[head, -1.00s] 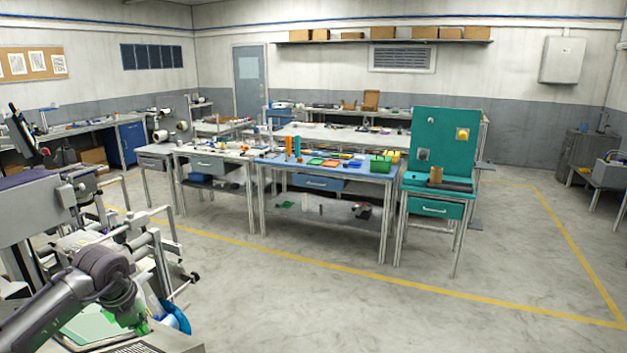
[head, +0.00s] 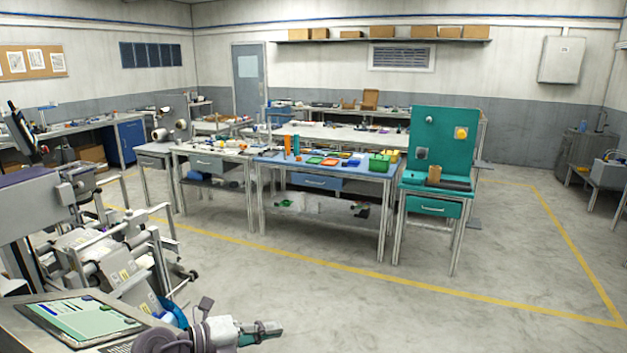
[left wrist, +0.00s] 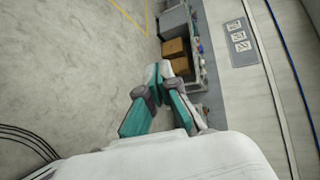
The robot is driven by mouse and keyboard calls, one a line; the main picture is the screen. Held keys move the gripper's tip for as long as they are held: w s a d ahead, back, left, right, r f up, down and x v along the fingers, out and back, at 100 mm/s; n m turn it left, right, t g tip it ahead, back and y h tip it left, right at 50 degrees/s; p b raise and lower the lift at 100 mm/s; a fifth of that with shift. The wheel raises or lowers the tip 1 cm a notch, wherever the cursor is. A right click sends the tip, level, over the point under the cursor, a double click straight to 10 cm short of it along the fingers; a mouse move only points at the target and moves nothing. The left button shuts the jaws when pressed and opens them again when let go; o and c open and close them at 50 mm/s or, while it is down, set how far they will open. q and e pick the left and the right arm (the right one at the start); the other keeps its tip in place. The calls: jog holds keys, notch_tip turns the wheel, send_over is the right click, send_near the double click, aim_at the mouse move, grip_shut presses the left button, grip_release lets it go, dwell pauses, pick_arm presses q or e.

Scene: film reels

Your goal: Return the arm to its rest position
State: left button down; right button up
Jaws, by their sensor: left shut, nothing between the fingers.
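My left gripper (head: 268,331) is low in the head view, just below the middle of the frame's lower left, with its green fingers pointing right over bare floor. In the left wrist view its two green and grey fingers (left wrist: 160,75) meet at the tips, shut with nothing between them. Part of my left arm shows at the bottom edge; the rest is cut off. My right gripper is in neither view.
A machine with rollers (head: 120,265) stands at the left, close to my arm, with a flat screen panel (head: 85,318) in front. A blue workbench (head: 330,167) and a teal station (head: 440,150) stand further back. The floor (head: 400,310) to the right is clear.

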pick_arm(q)
notch_tip(320, 180, up, 7)
jog(key=s+a+n+t+y, duration=0.3)
jog(key=n+t, duration=0.9)
jog(key=n, duration=0.2)
jog(key=s+a+f+n+g+y, duration=0.4)
jog(key=s+a+f+n+y, duration=0.2)
jog(key=a+f+n+y, duration=0.55)
jog(key=s+d+f+n+g+h, duration=0.1)
jog(key=s+f+g, duration=0.3)
jog(key=s, duration=0.3)
jog(key=s+d+f+n+g, duration=0.1)
jog(key=s+f+n+g, duration=0.1)
jog(key=s+f+g, duration=0.45)
jog(key=s+f+n+g+h, duration=0.1)
jog(key=s+f, duration=0.2)
jog(key=s, duration=0.6)
notch_tip(320, 180, down, 29)
jog(key=s+g+b, duration=0.2)
jog(key=b, duration=0.1)
jog(key=s+a+f+b, duration=0.2)
jog(key=s+f, duration=1.4)
jog(key=f, duration=0.2)
jog(key=shift+s+a+g, duration=0.15)
jog(key=shift+s+g, duration=0.2)
jog(key=shift+g, duration=0.1)
